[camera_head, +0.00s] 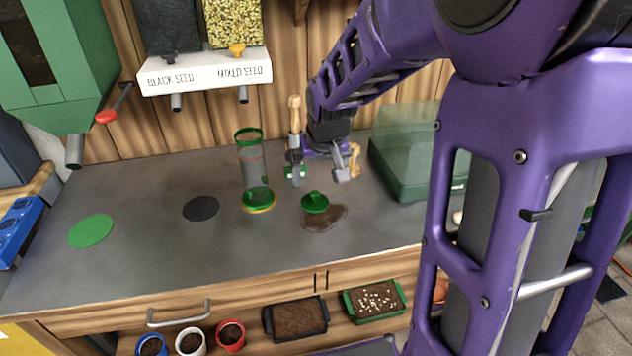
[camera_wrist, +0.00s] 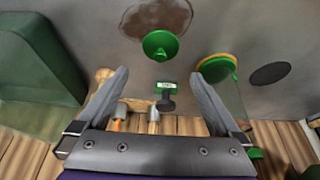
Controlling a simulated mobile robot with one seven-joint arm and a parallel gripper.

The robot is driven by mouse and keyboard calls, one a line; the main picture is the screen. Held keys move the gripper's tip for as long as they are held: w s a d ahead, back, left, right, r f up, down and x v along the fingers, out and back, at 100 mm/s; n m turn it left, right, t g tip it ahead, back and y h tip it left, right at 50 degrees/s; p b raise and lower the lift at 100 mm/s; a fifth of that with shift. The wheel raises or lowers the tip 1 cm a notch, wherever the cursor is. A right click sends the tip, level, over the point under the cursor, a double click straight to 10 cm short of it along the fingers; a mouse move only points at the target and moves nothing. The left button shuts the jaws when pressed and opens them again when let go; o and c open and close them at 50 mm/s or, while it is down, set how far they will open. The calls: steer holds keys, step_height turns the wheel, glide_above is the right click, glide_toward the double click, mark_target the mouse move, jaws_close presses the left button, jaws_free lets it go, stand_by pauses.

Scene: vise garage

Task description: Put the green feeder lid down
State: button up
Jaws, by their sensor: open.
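The green feeder lid (camera_head: 315,203) rests knob up on the grey bench, at the back edge of a brown patch (camera_head: 325,224). It also shows in the wrist view (camera_wrist: 160,45), beyond my fingertips and apart from them. My gripper (camera_head: 318,175) is open and empty, above the bench behind the lid; its two spread fingers show in the wrist view (camera_wrist: 160,73). The clear feeder tube (camera_head: 253,165), with green rim and base, stands upright to the left of the lid.
A black disc (camera_head: 201,208) and a green disc (camera_head: 91,231) lie flat on the bench at left. A translucent green box (camera_head: 405,165) stands at right. A seed dispenser (camera_head: 205,72) hangs above. Wooden-handled tools (camera_head: 295,115) are close behind my gripper.

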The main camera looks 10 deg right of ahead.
steer(key=shift+v, duration=1.8)
